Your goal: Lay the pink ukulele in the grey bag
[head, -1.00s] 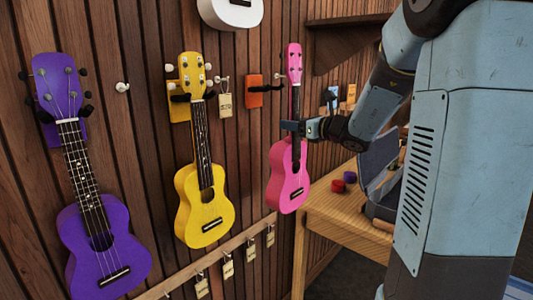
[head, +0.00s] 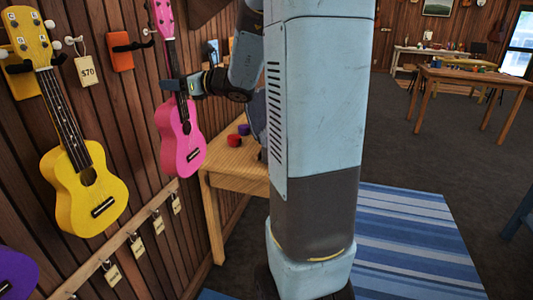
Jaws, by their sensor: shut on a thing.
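The pink ukulele (head: 180,142) hangs upright in the air in front of the wooden wall, left of my arm column. My gripper (head: 172,86) is shut on its neck, just above the body. Its head reaches the top edge of the picture. An empty orange wall hanger (head: 120,52) is to its left, apart from it. The grey bag is not clearly visible; a dark grey piece beside my column, above the table, is mostly hidden.
A wooden table (head: 225,160) with a red and a purple small item stands behind the ukulele. A yellow ukulele (head: 85,200) hangs on the wall at left, a purple one (head: 15,275) at the lower left corner. A striped blue rug (head: 410,240) and open floor lie right.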

